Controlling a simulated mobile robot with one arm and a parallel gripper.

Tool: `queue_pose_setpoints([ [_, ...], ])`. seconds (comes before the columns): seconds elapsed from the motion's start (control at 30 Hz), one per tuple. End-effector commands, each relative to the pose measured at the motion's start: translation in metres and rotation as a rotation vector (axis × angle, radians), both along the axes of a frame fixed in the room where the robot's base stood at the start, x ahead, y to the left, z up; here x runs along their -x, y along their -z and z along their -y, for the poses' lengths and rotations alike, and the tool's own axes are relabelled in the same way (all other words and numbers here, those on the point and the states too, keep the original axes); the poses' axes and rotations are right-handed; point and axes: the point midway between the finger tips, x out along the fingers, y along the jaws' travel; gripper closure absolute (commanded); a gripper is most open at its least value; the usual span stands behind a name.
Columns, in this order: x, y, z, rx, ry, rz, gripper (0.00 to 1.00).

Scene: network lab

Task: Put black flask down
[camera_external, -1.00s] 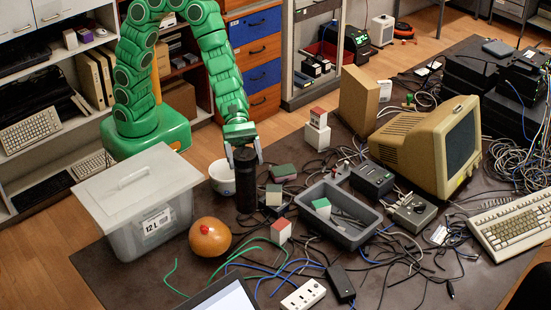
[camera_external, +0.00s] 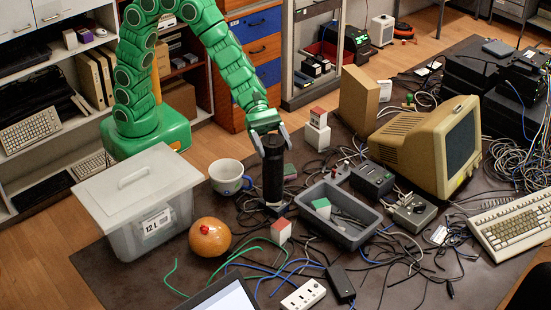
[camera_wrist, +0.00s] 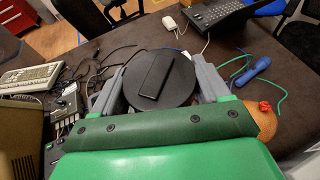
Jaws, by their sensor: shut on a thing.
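The black flask (camera_external: 272,175) is a tall dark cylinder, upright, in the middle of the external view, left of the grey tray. My gripper (camera_external: 270,141) is shut on its upper part from above. In the wrist view the flask's round black lid (camera_wrist: 160,78) sits between the two grey fingers of my gripper (camera_wrist: 162,84). I cannot tell whether the flask's bottom touches the table (camera_external: 200,275) or what lies there, as small blocks and cables crowd its base.
A grey tray (camera_external: 345,238) stands close on the right. A white cup (camera_external: 226,178), an orange gourd-like object (camera_external: 210,237) and a lidded plastic box (camera_external: 150,230) stand to the left. Cables (camera_external: 300,262) lie in front. A beige monitor (camera_external: 425,145) stands farther right.

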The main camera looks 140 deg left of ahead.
Motion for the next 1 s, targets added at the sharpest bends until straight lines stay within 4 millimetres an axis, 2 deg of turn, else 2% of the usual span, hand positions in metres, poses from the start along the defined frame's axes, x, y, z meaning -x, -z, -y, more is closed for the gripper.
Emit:
queue_pose_setpoints([
  [0.23,0.012,0.002,-0.048,0.000,-0.005,0.001,1.00],
  [0.47,0.034,0.009,-0.098,0.000,-0.003,-0.002,1.00],
  [0.77,0.073,0.019,-0.159,0.002,0.005,0.000,1.00],
  [1.0,0.112,0.028,-0.205,0.000,0.005,0.000,1.00],
])
